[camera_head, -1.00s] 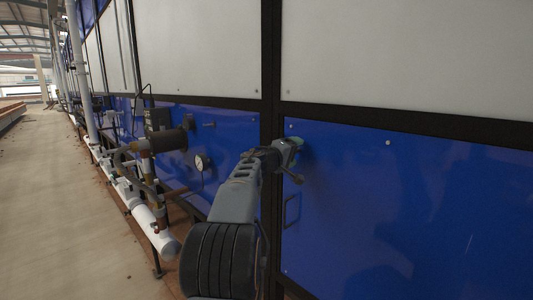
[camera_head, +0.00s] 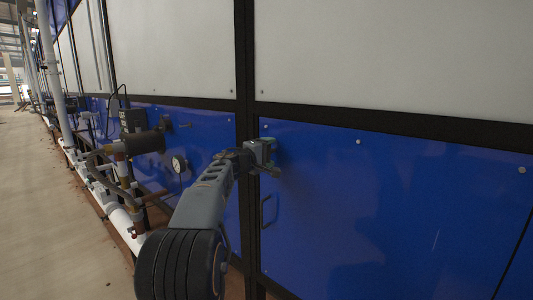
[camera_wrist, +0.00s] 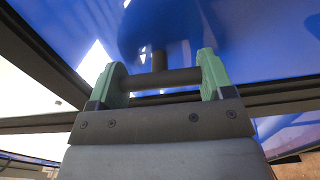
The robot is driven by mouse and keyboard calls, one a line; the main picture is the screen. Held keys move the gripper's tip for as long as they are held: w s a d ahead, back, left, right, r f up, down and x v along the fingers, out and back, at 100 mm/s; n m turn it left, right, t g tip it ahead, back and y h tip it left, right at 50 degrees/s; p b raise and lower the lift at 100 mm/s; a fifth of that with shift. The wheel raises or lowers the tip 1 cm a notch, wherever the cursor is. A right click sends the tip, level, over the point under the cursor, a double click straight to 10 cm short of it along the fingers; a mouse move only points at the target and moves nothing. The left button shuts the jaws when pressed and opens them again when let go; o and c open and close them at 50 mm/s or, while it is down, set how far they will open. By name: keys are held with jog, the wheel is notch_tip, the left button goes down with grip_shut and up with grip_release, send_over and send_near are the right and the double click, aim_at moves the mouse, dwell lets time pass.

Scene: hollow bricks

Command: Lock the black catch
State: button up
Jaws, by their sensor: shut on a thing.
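The black catch (camera_wrist: 162,79) shows in the wrist view as a dark bar with a short stem, in front of the blue panel. Its bar spans between the two green fingertips of my gripper (camera_wrist: 165,82), which is shut on it. In the head view my gripper (camera_head: 268,153) is at the upper left corner of the blue panel (camera_head: 370,215), beside the black frame post. There the catch is hidden or too small to make out.
A black pull handle (camera_head: 266,212) sits on the panel below my gripper. A round gauge (camera_head: 179,164), a brown motor-like unit (camera_head: 145,142) and white pipes (camera_head: 122,222) stand along the wall to the left. The floor (camera_head: 60,220) at far left is clear.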

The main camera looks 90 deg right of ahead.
jog(key=o, duration=1.3)
jog(key=b+v, duration=0.3)
jog(key=v, duration=1)
jog(key=shift+w+a, duration=0.15)
jog(key=shift+a, duration=0.2)
